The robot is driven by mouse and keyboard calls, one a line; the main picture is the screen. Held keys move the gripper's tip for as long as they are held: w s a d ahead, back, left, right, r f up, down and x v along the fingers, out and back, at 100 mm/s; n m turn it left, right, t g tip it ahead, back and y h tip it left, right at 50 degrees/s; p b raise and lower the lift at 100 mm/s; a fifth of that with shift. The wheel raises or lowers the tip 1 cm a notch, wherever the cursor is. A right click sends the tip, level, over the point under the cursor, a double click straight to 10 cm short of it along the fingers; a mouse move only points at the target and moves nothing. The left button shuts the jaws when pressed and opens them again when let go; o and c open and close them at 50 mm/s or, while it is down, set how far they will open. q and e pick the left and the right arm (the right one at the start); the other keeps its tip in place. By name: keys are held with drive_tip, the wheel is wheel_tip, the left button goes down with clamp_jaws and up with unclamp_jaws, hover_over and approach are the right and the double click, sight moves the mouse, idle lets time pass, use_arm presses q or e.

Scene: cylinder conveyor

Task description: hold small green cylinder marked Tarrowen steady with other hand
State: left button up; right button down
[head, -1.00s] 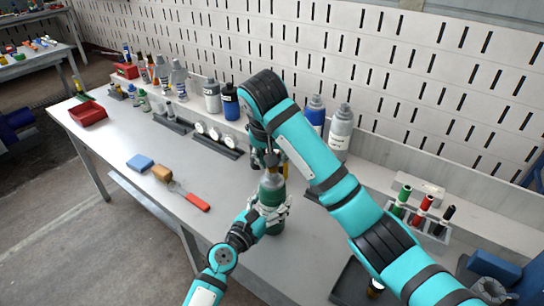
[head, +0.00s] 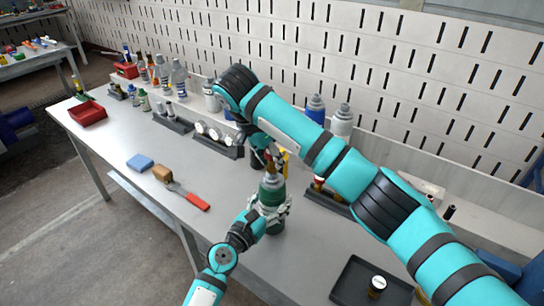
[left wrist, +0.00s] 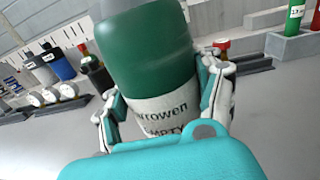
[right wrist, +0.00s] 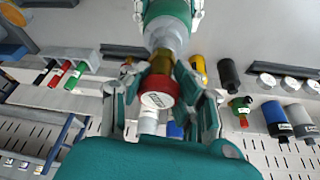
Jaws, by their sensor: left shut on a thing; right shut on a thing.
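The small green cylinder (head: 272,190) stands about upright on the bench in the head view. In the left wrist view its white label (left wrist: 160,115) shows part of the name, "rrowen", with "EMPTY" below. My left gripper (head: 269,210) is shut around its lower body, a finger on each side. My right gripper (head: 271,161) is above it. In the right wrist view the right gripper (right wrist: 158,88) is shut on a red cap (right wrist: 158,92) with a pale label. A brass fitting (right wrist: 161,65) lies between the cap and the cylinder's grey neck; whether they touch is unclear.
A dark tray (head: 352,283) with a small jar (head: 377,286) is at front right. Gauges (head: 210,133) and several bottles (head: 180,80) line the back.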

drive_tip(key=shift+d, duration=0.15)
drive_tip(key=m+g, duration=0.1)
drive_tip(key=m, duration=0.1)
drive_tip(key=shift+m+h, duration=0.4)
drive_tip(key=m+g, duration=0.1)
drive_tip(key=m, duration=0.2)
drive_tip(key=c, duration=1.1)
unclamp_jaws()
drive_tip(key=shift+r, duration=1.25)
drive_tip(key=n+t, duration=0.1)
drive_tip(key=n, duration=0.2)
drive_tip(key=shift+f, duration=0.1)
drive_tip(key=n+t, duration=0.1)
drive_tip(key=n, duration=0.2)
drive_tip(key=shift+y, duration=0.4)
